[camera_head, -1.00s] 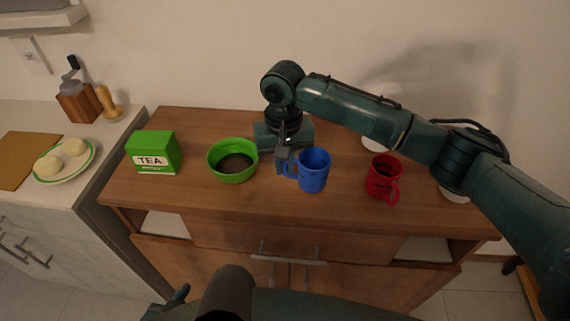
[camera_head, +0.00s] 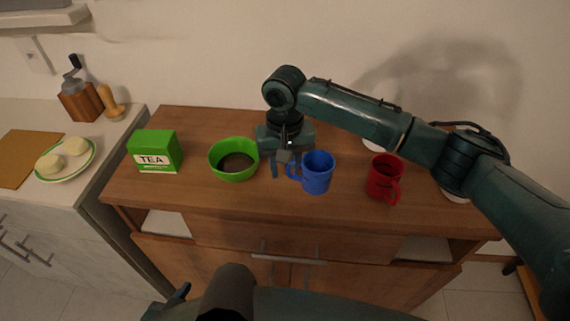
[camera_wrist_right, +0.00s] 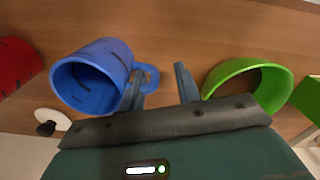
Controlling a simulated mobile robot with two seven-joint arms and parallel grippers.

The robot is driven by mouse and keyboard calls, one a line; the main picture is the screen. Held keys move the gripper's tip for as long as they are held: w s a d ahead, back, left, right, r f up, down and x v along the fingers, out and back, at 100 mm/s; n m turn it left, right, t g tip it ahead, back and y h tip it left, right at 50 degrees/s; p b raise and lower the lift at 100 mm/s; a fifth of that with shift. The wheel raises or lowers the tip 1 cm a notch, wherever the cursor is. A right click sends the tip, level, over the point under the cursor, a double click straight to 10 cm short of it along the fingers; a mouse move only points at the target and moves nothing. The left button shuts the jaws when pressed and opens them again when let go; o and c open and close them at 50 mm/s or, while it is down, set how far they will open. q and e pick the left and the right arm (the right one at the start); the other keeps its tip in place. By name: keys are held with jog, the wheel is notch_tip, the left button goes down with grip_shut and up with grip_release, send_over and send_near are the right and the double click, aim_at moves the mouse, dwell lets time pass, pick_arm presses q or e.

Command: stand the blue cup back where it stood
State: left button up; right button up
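The blue cup (camera_head: 318,174) stands upright on the wooden cabinet top, its handle pointing left. It also shows in the wrist view (camera_wrist_right: 92,80). My right gripper (camera_head: 283,168) is beside the cup on its handle side, pointing down. In the wrist view its fingers (camera_wrist_right: 160,88) are spread apart, with one finger overlapping the cup's handle and the other nearer the bowl. Nothing is clamped between them. My left gripper (camera_head: 172,301) shows only partly at the bottom edge of the head view, and its opening cannot be made out.
A green bowl (camera_head: 234,161) with dark contents stands left of my right gripper. A green tea box (camera_head: 156,152) is farther left. A red mug (camera_head: 385,178) stands right of the blue cup. White round items are partly hidden behind my right arm. The cabinet's front strip is clear.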

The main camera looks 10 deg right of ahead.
notch_tip(320, 180, up, 12)
dwell(0.4)
dwell(0.4)
